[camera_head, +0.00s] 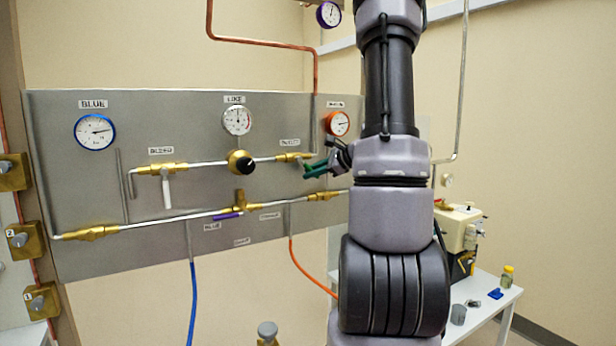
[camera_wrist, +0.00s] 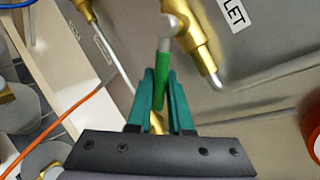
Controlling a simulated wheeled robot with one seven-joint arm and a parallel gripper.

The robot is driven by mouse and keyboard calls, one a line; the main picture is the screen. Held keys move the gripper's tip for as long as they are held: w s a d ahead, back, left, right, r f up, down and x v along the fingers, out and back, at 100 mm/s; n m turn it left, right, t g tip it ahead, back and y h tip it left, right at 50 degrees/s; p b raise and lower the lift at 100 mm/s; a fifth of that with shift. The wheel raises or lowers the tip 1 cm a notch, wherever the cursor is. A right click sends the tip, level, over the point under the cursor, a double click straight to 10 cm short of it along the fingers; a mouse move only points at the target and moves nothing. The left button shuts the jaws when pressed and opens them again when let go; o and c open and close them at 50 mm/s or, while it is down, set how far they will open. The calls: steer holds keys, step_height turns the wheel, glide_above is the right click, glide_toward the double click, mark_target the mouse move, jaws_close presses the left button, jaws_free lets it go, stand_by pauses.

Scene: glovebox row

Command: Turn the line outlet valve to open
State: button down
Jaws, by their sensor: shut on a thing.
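The line outlet valve is a brass body (camera_head: 293,157) on the upper pipe of the grey panel, right of the black-knobbed regulator. In the wrist view, its brass body (camera_wrist: 190,35) sits by a label ending in "LET". Its lever has a green sleeve (camera_wrist: 163,72) and stands at an angle to the pipe. My gripper (camera_wrist: 162,82) has its two teal fingers shut on the green lever, one on each side. In the head view my gripper (camera_head: 317,168) is at the lever, partly hidden by my arm.
The bleed valve with a white lever (camera_head: 167,188) is to the left, and the black regulator knob (camera_head: 241,163) is between. The lower pipe has a purple lever (camera_head: 227,215). An orange-rimmed gauge (camera_head: 338,123) is close to my wrist. Orange (camera_head: 306,268) and blue (camera_head: 192,300) hoses hang below.

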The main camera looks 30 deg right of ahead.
steer(key=shift+d+r+n+h, duration=0.3)
steer(key=shift+r+n+h, duration=0.15)
steer(key=shift+n+h, duration=0.2)
steer(key=shift+d+r+n+h, duration=0.25)
steer(key=shift+r+n+h, duration=0.2)
steer(key=shift+n+h, duration=0.15)
steer(key=c, duration=0.8)
jaws_free()
steer(key=shift+c, duration=0.2)
